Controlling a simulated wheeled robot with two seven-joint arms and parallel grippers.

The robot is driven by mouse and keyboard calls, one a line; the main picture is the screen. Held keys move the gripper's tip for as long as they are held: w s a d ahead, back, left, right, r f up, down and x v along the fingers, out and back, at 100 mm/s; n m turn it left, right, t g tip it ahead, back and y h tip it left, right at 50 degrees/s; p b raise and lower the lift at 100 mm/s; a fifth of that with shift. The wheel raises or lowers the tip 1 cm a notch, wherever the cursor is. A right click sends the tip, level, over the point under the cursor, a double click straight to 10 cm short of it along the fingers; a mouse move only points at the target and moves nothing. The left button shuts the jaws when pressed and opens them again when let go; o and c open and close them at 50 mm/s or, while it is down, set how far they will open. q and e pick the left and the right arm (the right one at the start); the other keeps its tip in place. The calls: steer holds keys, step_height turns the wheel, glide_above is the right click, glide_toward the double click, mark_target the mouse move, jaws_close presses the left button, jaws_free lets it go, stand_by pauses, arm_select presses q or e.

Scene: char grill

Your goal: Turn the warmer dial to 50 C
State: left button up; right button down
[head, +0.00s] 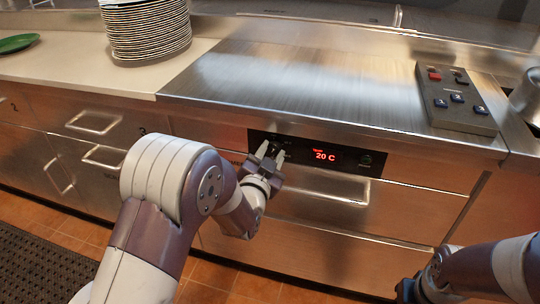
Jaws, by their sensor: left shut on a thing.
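The warmer's black control panel (347,157) is on the front of the steel counter unit, and its red display (325,156) reads 20 C. My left gripper (270,152) is at the left end of this panel, shut on the warmer dial there; the dial is mostly hidden by the fingers. A small dark knob or button (366,160) sits right of the display. My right gripper (408,290) is low at the bottom right, away from the panel, and too dark and small to read.
A drawer handle (320,190) sticks out below the panel. The steel countertop (290,80) above is clear, with a grey button box (455,100) at its right. A stack of plates (147,30) and a green plate (17,43) stand at the left.

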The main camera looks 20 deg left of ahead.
arm_select(q)
steer(key=m, duration=0.6)
steer(key=shift+d+f+b, duration=0.1)
steer(key=shift+f+b, duration=0.05)
steer(key=shift+b, duration=0.15)
steer(key=shift+m, duration=0.3)
steer(key=o, duration=1)
steer(key=s+p, duration=0.2)
steer(key=s, duration=1)
steer(key=shift+s+a, duration=0.2)
steer(key=shift+s, duration=0.15)
